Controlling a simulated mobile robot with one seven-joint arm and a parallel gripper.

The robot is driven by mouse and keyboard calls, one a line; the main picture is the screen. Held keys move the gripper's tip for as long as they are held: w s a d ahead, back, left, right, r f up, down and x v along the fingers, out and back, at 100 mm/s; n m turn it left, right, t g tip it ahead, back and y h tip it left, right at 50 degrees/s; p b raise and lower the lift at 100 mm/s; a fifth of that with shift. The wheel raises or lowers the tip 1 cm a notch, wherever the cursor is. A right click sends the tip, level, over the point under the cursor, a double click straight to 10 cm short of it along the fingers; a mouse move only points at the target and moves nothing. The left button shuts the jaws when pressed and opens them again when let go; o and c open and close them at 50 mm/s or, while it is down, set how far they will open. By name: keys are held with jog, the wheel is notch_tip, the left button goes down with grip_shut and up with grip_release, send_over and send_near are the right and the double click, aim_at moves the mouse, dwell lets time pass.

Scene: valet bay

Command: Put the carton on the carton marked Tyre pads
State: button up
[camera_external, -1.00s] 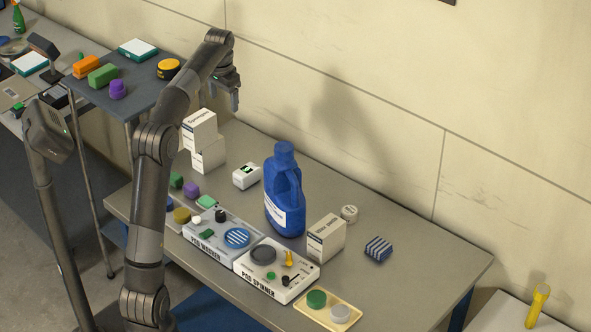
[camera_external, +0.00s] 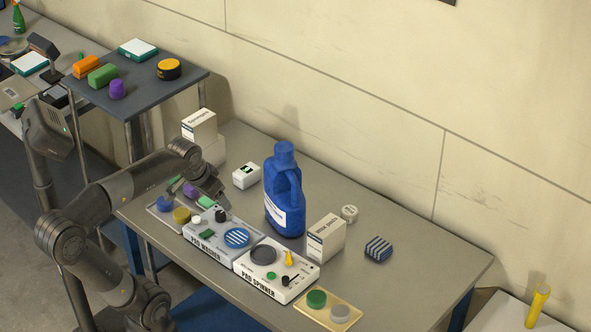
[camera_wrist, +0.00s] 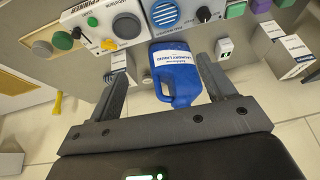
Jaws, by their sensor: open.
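A third white carton (camera_external: 326,237) stands right of the blue jug. The printing is too small to tell which is marked Tyre pads. In the wrist view, cartons show at the right (camera_wrist: 289,56) and one at the left (camera_wrist: 120,64). My gripper (camera_external: 224,203) is open and empty, above the pad washer and left of the jug. In the wrist view its fingers (camera_wrist: 162,68) are wide apart, with the jug beyond them.
The blue jug (camera_external: 285,195) stands tall mid-table. The pad washer (camera_external: 220,240) and pad spinner (camera_external: 277,270) line the front. A small white box (camera_external: 246,175), round tin (camera_external: 349,213), striped block (camera_external: 378,249) and yellow tray (camera_external: 328,312) stand around. The table's right end is clear.

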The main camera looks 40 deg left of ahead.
jog(key=s+d+f, duration=0.1)
jog(key=s+f, duration=0.4)
jog(key=shift+s+d+f+t+h, duration=0.2)
jog(key=shift+s+d+t+h, duration=0.1)
jog(key=shift+d, duration=0.1)
